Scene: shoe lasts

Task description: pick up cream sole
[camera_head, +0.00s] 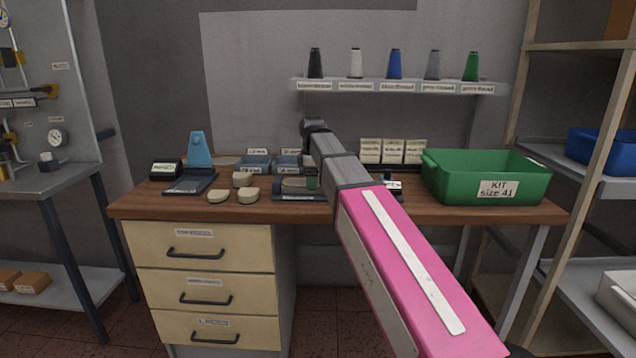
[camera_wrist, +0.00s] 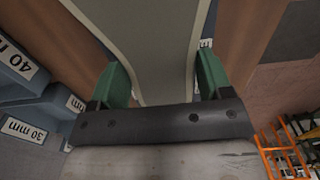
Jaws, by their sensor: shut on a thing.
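My gripper (camera_wrist: 163,72) has green fingers, one on each side of a broad, flat sole (camera_wrist: 148,35), and is shut on it. I take this for the cream sole; it looks grey-beige in shadow in the wrist view, and its far end runs out of the frame. In the head view my gripper (camera_head: 313,180) is low over the middle of the workbench, beside a pale sole (camera_head: 293,184) at a dark tray (camera_head: 297,197). My arm hides part of this area, and I cannot tell whether the sole touches the tray.
Several cream rounded blocks (camera_head: 248,195) lie left of the tray. Blue labelled bins (camera_head: 256,165) stand behind. A blue stand (camera_head: 200,150) is at the back left. A green box marked "KIT size 41" (camera_head: 460,184) stands at the right. Thread spools line a wall shelf (camera_head: 400,86).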

